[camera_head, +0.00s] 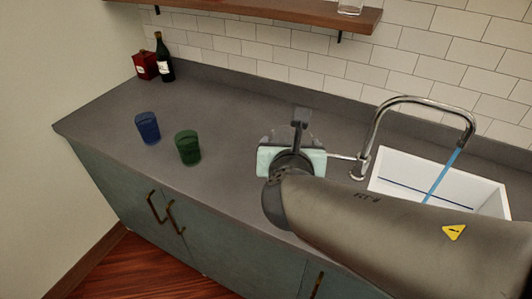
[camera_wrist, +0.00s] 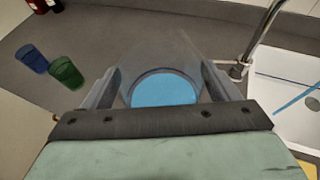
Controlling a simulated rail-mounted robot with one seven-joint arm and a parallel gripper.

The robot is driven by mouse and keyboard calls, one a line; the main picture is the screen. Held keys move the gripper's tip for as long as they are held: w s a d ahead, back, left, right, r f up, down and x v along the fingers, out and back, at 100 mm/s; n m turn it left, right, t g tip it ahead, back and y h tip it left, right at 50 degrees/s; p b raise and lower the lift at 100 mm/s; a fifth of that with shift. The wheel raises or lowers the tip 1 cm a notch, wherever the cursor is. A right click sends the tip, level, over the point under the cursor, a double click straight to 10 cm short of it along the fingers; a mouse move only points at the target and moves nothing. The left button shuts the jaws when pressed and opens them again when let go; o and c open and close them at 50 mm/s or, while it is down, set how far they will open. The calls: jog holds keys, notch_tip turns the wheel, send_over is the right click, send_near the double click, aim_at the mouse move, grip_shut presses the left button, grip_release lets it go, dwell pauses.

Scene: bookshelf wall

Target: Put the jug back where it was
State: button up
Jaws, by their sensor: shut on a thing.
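A clear jug (camera_wrist: 165,90) with blue liquid in it sits between the two fingers of my gripper (camera_wrist: 162,76) in the wrist view. My gripper is shut on it. In the head view my gripper (camera_head: 299,128) is over the counter to the left of the sink, and my arm and hand hide most of the jug. I cannot tell whether the jug's base touches the counter.
A blue cup (camera_head: 148,127) and a green cup (camera_head: 188,148) stand on the grey counter (camera_head: 225,110). A dark bottle (camera_head: 164,58) and red box (camera_head: 145,66) stand at the back left. Blue water (camera_head: 442,174) runs from the tap (camera_head: 372,130) into the white sink (camera_head: 405,170). A wooden shelf (camera_head: 260,10) hangs above.

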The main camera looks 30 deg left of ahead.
aim_at(271, 137)
jog(key=w+a+f, duration=0.1)
jog(key=a, duration=0.1)
jog(key=w+a+f, duration=0.1)
jog(key=a, duration=0.1)
jog(key=w+a+f+p, duration=0.1)
jog(key=a, duration=0.1)
jog(key=shift+w+a, duration=0.25)
jog(key=shift+a, duration=0.05)
jog(key=w+a+f, duration=0.2)
jog(key=a+f, duration=0.3)
jog(key=f, duration=0.4)
jog(key=shift+w+f, duration=0.15)
jog(key=shift+w, duration=0.1)
jog(key=shift+f, duration=0.2)
jog(key=o, duration=1.5)
jog(key=b+v, duration=0.1)
jog(key=v, duration=1.1)
jog(key=shift+d, duration=0.2)
